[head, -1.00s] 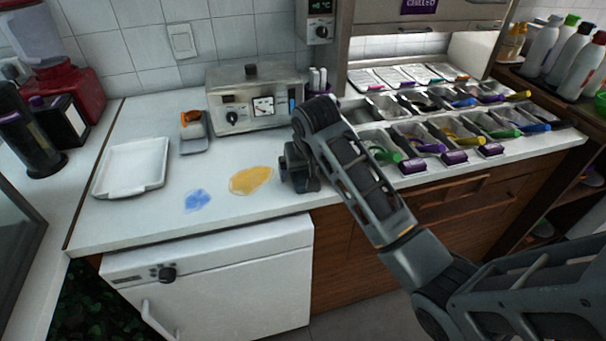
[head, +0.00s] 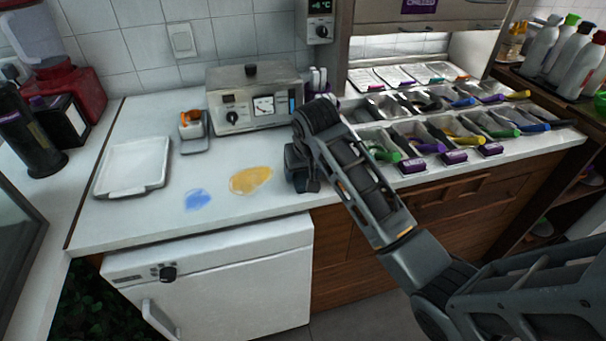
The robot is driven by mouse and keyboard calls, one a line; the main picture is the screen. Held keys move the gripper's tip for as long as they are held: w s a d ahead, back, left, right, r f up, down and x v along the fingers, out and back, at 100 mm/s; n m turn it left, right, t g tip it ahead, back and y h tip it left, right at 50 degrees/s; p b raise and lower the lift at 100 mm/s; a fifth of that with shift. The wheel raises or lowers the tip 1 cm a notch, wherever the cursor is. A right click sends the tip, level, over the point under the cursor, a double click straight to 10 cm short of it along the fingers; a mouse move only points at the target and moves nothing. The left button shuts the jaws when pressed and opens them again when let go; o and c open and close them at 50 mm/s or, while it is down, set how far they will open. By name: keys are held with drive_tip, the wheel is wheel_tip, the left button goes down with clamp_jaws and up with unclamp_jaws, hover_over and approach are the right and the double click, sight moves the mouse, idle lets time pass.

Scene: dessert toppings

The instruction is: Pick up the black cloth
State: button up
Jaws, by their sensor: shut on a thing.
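My gripper (head: 302,178) is low over the front edge of the white counter, right of the yellow spill. Its jaws are shut on a dark thing, which I take to be the black cloth. The cloth is hard to tell apart from the dark gripper and is mostly hidden by it. No other black cloth shows on the counter.
A yellow spill (head: 251,180) and a blue spill (head: 197,199) lie on the counter (head: 150,215). A white tray (head: 130,194) is at left. A metal appliance (head: 254,98) stands behind, beside a small scale (head: 195,146). Topping bins (head: 405,140) with coloured handles are at right.

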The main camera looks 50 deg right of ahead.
sight(304, 172)
drive_tip(key=shift+c, duration=1.4)
drive_tip(key=shift+r, duration=0.1)
wheel_tip(304, 172, up, 10)
drive_tip(key=shift+r+b, duration=0.2)
drive_tip(key=shift+b, duration=0.25)
drive_tip(key=o, duration=0.6)
drive_tip(key=c, duration=0.4)
